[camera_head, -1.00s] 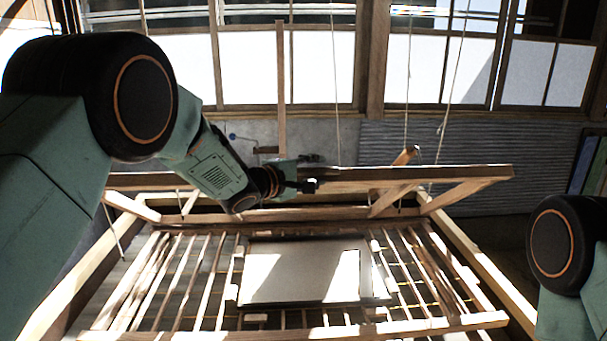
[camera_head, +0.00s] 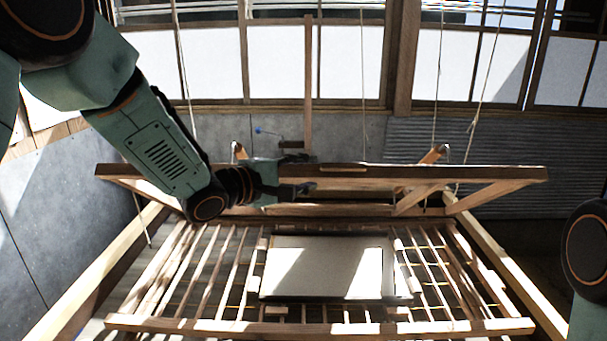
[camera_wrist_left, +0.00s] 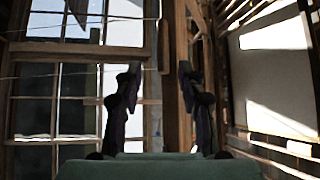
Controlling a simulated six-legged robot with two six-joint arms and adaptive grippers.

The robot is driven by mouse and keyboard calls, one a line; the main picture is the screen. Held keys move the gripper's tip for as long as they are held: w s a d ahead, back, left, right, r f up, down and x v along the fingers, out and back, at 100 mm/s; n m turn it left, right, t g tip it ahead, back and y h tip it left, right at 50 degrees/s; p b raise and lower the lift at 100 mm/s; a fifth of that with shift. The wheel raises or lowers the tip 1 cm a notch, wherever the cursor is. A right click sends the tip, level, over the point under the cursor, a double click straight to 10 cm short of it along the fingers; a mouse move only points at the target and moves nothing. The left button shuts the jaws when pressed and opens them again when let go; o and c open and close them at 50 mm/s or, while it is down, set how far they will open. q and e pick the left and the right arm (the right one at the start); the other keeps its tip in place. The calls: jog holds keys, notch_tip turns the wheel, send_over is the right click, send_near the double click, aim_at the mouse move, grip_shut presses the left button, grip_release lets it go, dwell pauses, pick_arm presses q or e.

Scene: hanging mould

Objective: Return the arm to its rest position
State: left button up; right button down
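My left arm (camera_head: 155,150) is green with black joints and comes in from the upper left in the head view. Its gripper (camera_head: 303,188) is small and dark there, in front of the hanging wooden frame's beam (camera_head: 440,174); I cannot tell whether they touch. In the left wrist view my left gripper (camera_wrist_left: 158,88) has its two dark fingers apart, with nothing between them but window and wood behind. My right arm (camera_head: 590,250) shows only as a joint and link at the right edge; its gripper is out of view.
Below the beam lies a slatted wooden rack (camera_head: 470,327) with a pale rectangular panel (camera_head: 325,268) on it. Cords (camera_head: 473,125) hang down from above to the wooden frame. Behind stand windows (camera_head: 355,62) and a corrugated wall (camera_head: 500,150).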

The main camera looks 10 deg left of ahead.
pick_arm(q)
jog(key=s+a+f+m+g+y, duration=0.1)
jog(key=s+f+g+y, duration=0.1)
jog(key=s+f, duration=0.5)
jog(key=s+a+f+m+g+y, duration=0.15)
jog(key=s+f, duration=0.25)
jog(key=f, duration=0.8)
jog(key=s+a+f+m+g+y, duration=0.1)
jog(key=s+f+m+g+y, duration=0.1)
jog(key=s+f, duration=0.5)
jog(key=s+a+f+m+g+y, duration=0.1)
jog(key=s+a+f+m+g, duration=0.3)
jog(key=s, duration=0.6)
jog(key=s+f+m+g+y+b, duration=0.1)
jog(key=s+f, duration=0.5)
jog(key=s, duration=0.3)
jog(key=s+a+f+m+g+y, duration=0.25)
jog(key=s+f, duration=0.25)
jog(key=s, duration=0.5)
notch_tip(320, 180, down, 24)
jog(key=b, duration=2.4)
jog(key=shift+w+d+f+h, duration=0.15)
jog(key=shift+w+d+h, duration=0.05)
jog(key=shift+d+h, duration=0.25)
